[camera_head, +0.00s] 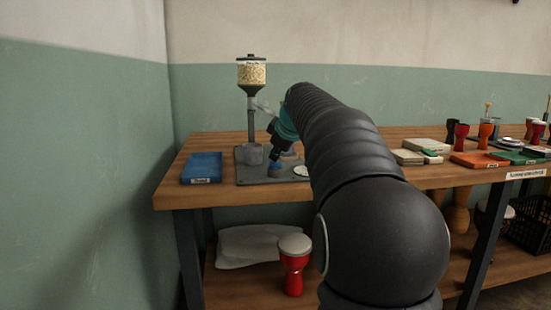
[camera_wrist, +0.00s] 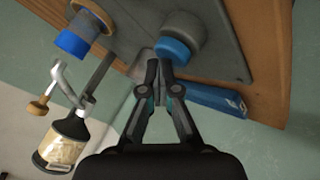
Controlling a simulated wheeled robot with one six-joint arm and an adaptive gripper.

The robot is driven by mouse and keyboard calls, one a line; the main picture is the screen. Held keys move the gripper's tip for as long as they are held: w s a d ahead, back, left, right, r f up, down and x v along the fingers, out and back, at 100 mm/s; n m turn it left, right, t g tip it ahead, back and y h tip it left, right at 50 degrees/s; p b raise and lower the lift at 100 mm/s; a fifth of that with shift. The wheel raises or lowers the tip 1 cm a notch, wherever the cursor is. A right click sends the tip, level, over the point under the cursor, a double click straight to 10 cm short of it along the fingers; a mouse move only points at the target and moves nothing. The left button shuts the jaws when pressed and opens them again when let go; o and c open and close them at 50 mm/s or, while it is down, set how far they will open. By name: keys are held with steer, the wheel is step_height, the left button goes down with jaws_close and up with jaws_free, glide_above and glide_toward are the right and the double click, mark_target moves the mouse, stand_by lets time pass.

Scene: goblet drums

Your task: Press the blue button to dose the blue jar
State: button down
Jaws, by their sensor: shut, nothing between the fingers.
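The blue button (camera_wrist: 173,49) is a blue cap on a grey round base, upright on a grey plate. In the head view the button (camera_head: 274,169) sits directly below my gripper (camera_head: 275,158). My gripper (camera_wrist: 158,72) is shut and empty, its fingertips at the edge of the blue cap in the wrist view. I cannot tell whether they touch it. A blue cylinder with a wooden ring (camera_wrist: 73,42), which looks like the blue jar, stands near the spout in the wrist view; my arm mostly hides that area in the head view.
A hopper of pale grains (camera_head: 251,74) stands on a post behind. A grey cup (camera_head: 253,154) is by the post, and a blue tray (camera_head: 202,168) lies at the left. Boxes and goblet drums (camera_head: 461,136) occupy the right of the bench (camera_head: 175,192).

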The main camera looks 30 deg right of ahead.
mark_target(276, 163)
steer(key=shift+r, duration=0.1)
steer(key=shift+r+p, duration=1.2)
steer(key=shift+r, duration=0.05)
steer(key=shift+r, duration=0.1)
step_height(276, 163, up, 5)
steer(key=p, duration=0.4)
stand_by(0.4)
steer(key=s+a+f+m+g, duration=0.15)
steer(key=s+a+f, duration=0.25)
steer(key=s+a, duration=0.4)
steer(key=s+a+f+m+g, duration=0.1)
steer(key=s+a+f+m, duration=0.25)
steer(key=s+a, duration=0.45)
steer(key=s+a+f+m, duration=0.1)
steer(key=s+f, duration=0.7)
steer(key=s, duration=0.2)
steer(key=s+a+f+m+g, duration=0.1)
steer(key=s+a+f+m, duration=0.1)
steer(key=s+f, duration=0.5)
steer(key=s, duration=0.4)
steer(key=shift+f+y, duration=0.4)
